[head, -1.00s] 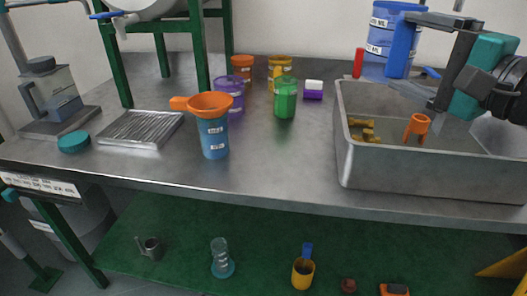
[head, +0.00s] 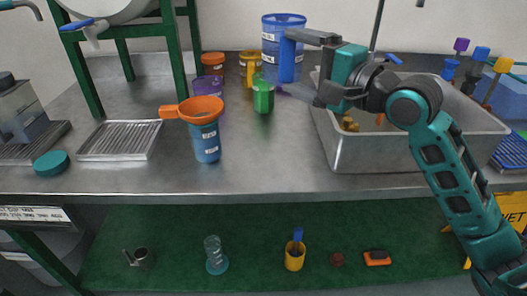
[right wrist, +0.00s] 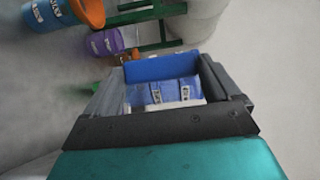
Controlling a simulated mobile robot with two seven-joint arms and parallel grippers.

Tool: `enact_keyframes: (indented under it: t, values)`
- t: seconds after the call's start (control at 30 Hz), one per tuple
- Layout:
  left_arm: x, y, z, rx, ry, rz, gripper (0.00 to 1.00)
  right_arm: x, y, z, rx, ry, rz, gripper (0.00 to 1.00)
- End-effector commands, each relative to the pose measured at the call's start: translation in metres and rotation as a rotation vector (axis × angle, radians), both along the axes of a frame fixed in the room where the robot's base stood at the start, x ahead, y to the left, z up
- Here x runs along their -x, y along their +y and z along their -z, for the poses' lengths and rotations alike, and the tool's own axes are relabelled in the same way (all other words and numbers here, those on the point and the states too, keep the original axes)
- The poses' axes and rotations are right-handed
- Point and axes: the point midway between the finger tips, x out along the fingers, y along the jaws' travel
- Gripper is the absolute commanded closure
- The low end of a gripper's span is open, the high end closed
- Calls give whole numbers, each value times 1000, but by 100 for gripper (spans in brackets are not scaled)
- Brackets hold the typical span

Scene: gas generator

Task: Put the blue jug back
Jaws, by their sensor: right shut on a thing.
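A large blue jug (head: 271,50) with white labels is at the back, behind the green cup (head: 263,94). In the right wrist view the labelled blue jug (right wrist: 165,92) shows between the dark fingers (right wrist: 165,95). Whether its base touches the table cannot be told. A smaller blue cup (head: 206,143) with an orange funnel (head: 200,109) in its mouth stands at the counter's middle left. My left gripper is not in view.
Purple (head: 206,88), orange (head: 213,63) and yellow (head: 249,67) cups stand left of the jug. A metal sink tray (head: 400,157) lies below my right arm. A green frame (head: 185,60) and a ribbed drain tray (head: 118,139) are at left. The counter's front middle is clear.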

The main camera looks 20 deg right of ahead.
Motion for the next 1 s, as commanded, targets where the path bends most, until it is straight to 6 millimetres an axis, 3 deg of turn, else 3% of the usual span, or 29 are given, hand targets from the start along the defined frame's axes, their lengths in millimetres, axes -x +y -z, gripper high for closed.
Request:
enact_keyframes:
  t: [0.5, 0.77, 1.0]
  values:
    - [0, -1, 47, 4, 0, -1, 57, 0, -1, 123, 2, 3, 2, 67]
    - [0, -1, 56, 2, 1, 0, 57, 0, -1, 146, 0, 0, 1, 67]
    - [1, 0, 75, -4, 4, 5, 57, 0, -1, 189, 2, 2, 1, 67]
